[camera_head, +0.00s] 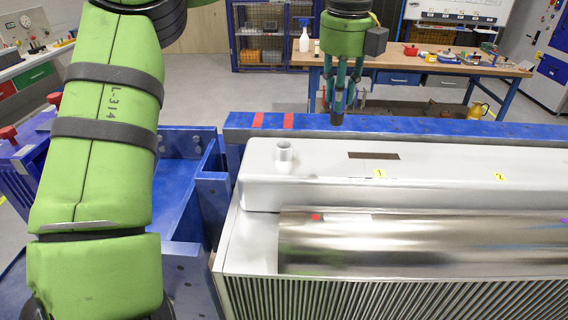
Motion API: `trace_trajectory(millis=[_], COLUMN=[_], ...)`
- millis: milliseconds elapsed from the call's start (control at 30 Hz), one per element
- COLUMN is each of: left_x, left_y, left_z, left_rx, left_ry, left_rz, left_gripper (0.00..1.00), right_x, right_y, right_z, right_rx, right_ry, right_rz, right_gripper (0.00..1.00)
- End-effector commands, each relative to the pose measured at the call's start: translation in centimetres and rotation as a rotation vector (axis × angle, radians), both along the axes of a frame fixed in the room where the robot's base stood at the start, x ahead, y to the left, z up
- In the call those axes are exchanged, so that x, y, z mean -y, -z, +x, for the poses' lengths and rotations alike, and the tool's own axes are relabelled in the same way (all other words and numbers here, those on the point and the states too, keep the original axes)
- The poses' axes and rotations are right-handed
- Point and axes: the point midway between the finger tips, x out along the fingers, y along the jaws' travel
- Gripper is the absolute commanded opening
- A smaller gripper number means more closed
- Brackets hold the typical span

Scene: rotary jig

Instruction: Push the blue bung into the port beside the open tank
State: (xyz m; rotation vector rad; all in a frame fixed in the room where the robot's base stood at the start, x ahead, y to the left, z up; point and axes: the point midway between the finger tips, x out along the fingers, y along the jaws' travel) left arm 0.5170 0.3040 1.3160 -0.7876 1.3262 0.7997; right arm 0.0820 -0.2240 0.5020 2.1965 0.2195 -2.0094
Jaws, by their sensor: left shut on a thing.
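My left gripper (339,92) points straight down from the top centre, above the blue rail behind the pale metal housing. Its fingers are shut on a slim dark piece (337,119), which looks like the bung; its blue colour is hard to make out. The piece hangs upright, apart from the housing. A short pale round port (284,151) stands on the housing's top (320,172), to the left of and nearer than the gripper. Its mouth faces up and looks empty. Which part is the open tank I cannot tell. My right gripper is out of view.
A blue rail (430,128) with red marks runs behind the housing. A blue frame (190,170) stands at its left. A shiny curved metal sheet (420,240) and fins lie in front. A wooden workbench (450,62) with small items stands at the back.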

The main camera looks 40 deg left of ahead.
Motion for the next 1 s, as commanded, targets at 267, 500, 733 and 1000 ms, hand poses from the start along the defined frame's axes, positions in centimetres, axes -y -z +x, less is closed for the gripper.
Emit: trace_trajectory(millis=[267,500,733,1000], left_x=[-2.6,-7.6,-10.9,-11.3], left_y=[1.7,4.4,6.6,9.2], left_z=[-1.1,-1.9,-2.3,-2.5], left_rx=[-0.003,-0.005,-0.004,-0.007], left_ry=[-0.007,-0.006,-0.003,-0.001], left_rz=[-0.001,-0.008,-0.005,-0.005], left_gripper=[0.0,0.0,0.0,0.0], right_x=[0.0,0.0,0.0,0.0], right_y=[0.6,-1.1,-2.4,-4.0], right_z=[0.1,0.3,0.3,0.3], right_rx=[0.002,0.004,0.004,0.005], right_ry=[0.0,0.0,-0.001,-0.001], right_rz=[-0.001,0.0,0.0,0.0], right_gripper=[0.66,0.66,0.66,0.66])
